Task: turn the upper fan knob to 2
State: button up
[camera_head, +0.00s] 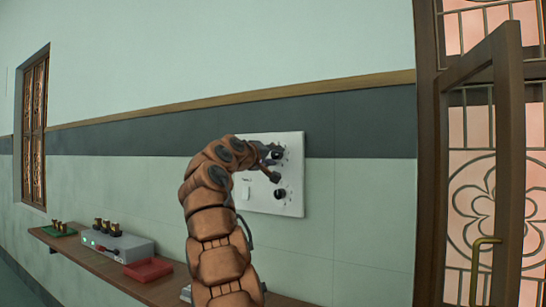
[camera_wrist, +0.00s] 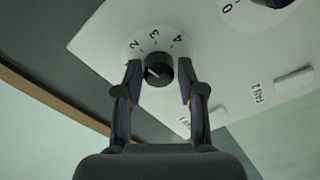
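The upper fan knob (camera_head: 277,153) is a black round dial near the top of the white switch panel (camera_head: 292,196). In the wrist view the knob (camera_wrist: 158,70) sits between my two fingers, with the numbers 2, 3 and 4 printed around it. A pale mark on its face points toward the lower left, to the side of the 2; any number there is hidden by the left finger. My gripper (camera_wrist: 159,68) is open around the knob, with a visible gap on each side. In the head view my gripper (camera_head: 271,165) is at the panel, partly covering it.
A second black knob (camera_head: 280,194) is lower on the panel, with white switches beside it. Below, a wooden shelf (camera_head: 172,289) holds a grey box (camera_head: 125,246) and a red tray (camera_head: 148,270). A door frame (camera_head: 427,150) stands to the right.

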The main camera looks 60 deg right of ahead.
aim_at(275, 155)
jog(key=o, duration=0.3)
jog(key=shift+a+r, duration=0.2)
jog(key=shift+a, duration=0.15)
jog(key=shift+s+a+f, duration=0.15)
jog(key=shift+a, duration=1.15)
jog(key=a, duration=0.8)
jog(key=shift+s+a, duration=0.15)
jog(key=shift+a, duration=0.2)
jog(key=shift+f, duration=0.1)
